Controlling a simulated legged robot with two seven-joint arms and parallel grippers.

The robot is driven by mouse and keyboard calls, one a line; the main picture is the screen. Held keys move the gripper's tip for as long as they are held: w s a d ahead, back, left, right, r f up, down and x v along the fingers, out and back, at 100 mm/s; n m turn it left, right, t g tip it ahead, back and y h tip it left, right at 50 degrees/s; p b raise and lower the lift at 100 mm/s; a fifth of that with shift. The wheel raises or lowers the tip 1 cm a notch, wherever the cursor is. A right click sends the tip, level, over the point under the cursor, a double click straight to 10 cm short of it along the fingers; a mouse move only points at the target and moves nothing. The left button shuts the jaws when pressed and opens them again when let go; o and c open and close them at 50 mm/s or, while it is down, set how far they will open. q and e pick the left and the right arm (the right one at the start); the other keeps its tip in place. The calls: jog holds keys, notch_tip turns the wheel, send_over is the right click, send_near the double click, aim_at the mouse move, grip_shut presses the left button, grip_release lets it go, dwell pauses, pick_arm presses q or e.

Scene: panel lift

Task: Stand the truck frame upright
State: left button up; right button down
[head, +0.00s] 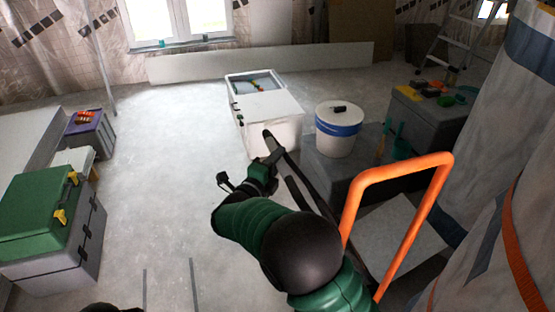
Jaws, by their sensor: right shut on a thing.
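An orange tubular frame (403,164), which looks like the truck frame, rises at the right as a tilted loop. Its lower end is partly hidden behind my right arm. My right gripper (266,166) is near the middle of the head view, shut on a dark bar (291,190). The bar runs from in front of the white box down to the right, behind my arm. I cannot tell whether the bar joins the orange frame. My left gripper is not in view.
A white box (275,108) and a white bucket with a blue band (339,142) stand ahead. Grey cases (432,125) and draped sheeting (492,200) crowd the right. The floor at centre left is clear.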

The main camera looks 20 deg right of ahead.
jog(key=shift+s+d+f, duration=0.1)
jog(key=shift+d+f, duration=0.05)
jog(key=shift+d, duration=0.15)
dwell(0.4)
